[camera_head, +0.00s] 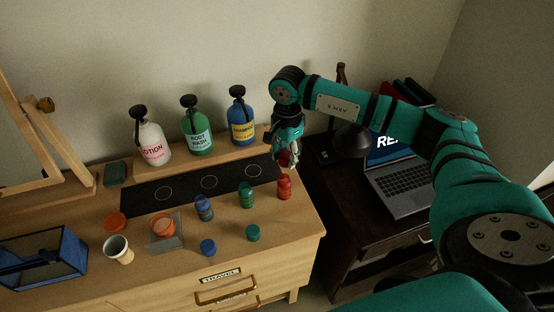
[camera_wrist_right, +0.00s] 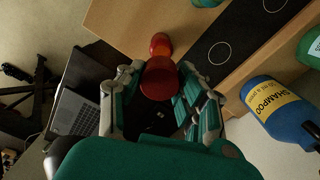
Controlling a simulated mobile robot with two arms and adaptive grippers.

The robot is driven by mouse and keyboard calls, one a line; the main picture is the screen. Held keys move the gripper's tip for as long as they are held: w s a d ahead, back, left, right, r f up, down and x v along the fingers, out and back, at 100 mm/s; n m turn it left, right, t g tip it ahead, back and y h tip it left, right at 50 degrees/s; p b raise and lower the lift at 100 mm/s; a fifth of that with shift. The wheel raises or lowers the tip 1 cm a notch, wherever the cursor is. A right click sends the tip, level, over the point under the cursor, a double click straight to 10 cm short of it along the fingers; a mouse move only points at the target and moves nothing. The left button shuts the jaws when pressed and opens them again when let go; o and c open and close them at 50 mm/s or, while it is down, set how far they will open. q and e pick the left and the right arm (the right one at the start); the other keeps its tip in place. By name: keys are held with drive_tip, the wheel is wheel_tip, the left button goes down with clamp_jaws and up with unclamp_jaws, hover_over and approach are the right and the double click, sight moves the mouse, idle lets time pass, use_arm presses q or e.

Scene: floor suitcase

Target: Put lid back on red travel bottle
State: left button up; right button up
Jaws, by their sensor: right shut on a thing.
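The red travel bottle (camera_head: 284,188) stands upright near the right end of the wooden dresser top. My right gripper (camera_head: 287,158) is above it, shut on the red lid, which shows between the fingers in the right wrist view (camera_wrist_right: 158,82). There, the red bottle (camera_wrist_right: 160,43) shows just beyond the lid, roughly in line with it. In the head view the lid is a little above the bottle's mouth; I cannot tell whether they touch. My left gripper is not in view.
Blue (camera_head: 204,208) and green (camera_head: 246,195) bottles stand to the left, their caps (camera_head: 208,247) (camera_head: 253,232) in front. Shampoo (camera_head: 242,118), body wash (camera_head: 197,130) and lotion (camera_head: 150,142) pumps stand behind. A laptop (camera_head: 400,180) sits on a dark desk at right.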

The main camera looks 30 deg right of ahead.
sight(284, 177)
drive_tip(key=shift+w+d+r, duration=0.1)
drive_tip(key=shift+d, duration=0.05)
drive_tip(key=shift+a+f+b, duration=0.3)
drive_tip(key=shift+f+b, duration=0.2)
drive_tip(key=shift+f, duration=0.4)
wheel_tip(284, 177, down, 4)
drive_tip(key=shift+d+r+b, duration=0.1)
drive_tip(key=shift+r+b, duration=0.1)
drive_tip(key=shift+b, duration=0.9)
drive_tip(key=shift+f+b, duration=0.4)
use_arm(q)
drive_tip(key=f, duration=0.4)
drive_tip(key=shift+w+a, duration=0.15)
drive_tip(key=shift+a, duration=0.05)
use_arm(e)
drive_tip(key=shift+f, duration=0.1)
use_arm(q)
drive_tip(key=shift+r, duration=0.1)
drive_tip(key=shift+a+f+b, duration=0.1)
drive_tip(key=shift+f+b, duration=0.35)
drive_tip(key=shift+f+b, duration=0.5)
use_arm(e)
drive_tip(key=shift+f, duration=0.15)
